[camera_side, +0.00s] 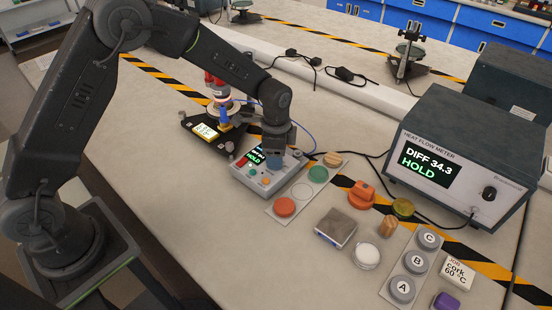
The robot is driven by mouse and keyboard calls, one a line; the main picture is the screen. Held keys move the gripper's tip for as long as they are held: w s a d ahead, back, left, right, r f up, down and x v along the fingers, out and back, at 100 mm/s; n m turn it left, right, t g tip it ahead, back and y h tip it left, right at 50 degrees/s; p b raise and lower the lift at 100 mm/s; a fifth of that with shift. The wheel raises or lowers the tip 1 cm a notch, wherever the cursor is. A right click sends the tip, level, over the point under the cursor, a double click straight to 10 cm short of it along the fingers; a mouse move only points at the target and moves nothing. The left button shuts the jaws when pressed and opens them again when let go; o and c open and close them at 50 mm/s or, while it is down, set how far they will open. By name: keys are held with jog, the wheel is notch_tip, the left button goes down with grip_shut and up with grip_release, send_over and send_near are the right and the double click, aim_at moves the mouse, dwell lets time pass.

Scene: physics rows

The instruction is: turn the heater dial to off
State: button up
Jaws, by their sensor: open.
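A small grey control box (268,183) with a lit screen and several coloured buttons sits on the bench, left of centre. My gripper (274,158) points down over the box's upper right part, and covers some of it. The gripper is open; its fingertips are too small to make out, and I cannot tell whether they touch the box. A dial there that I can name as the heater dial is not clearly visible; it may be hidden by the gripper. A black knob (489,193) shows on the front of the heat flow meter (460,155), which reads DIFF 34.3 HOLD.
A tray (303,190) with coloured discs stands right of the box. A grey block (336,227), a white dish (366,255) and lettered grey discs (403,288) lie toward the front right. Cables run behind.

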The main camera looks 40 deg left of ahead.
jog(key=shift+f, duration=1)
jog(key=c, duration=0.9)
